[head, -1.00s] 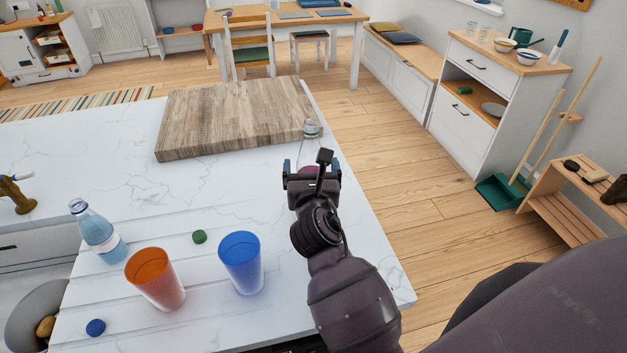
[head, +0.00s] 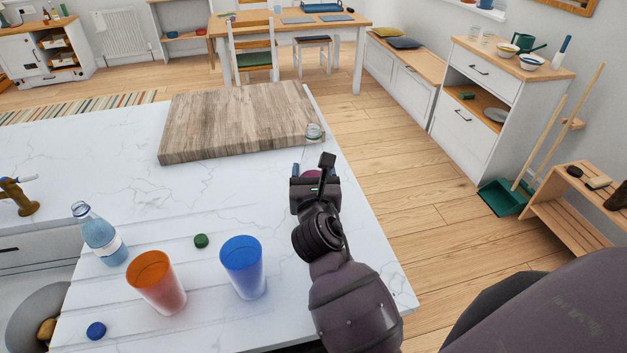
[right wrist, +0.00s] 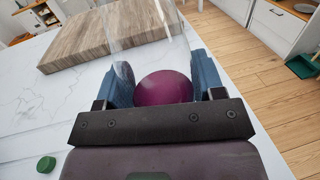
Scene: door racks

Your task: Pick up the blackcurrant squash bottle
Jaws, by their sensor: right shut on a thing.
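The blackcurrant squash bottle (head: 315,131) is clear, with a purple part low down. In the head view its top shows beyond my right gripper, near the counter's right edge, and most of its body is hidden. In the right wrist view the clear bottle (right wrist: 150,28) with its rounded purple part (right wrist: 164,88) sits between the blue finger pads. My right gripper (head: 312,170) is shut on the bottle; it also shows in the right wrist view (right wrist: 165,80). I cannot tell whether the bottle's base touches the counter. My left gripper is not in view.
A wooden board (head: 240,120) lies just beyond the bottle. An orange cup (head: 158,285), a blue cup (head: 243,268), a blue-tinted bottle (head: 100,235), a green cap (head: 201,241) and a blue cap (head: 96,330) are on the marble counter (head: 120,150). Floor lies past its right edge.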

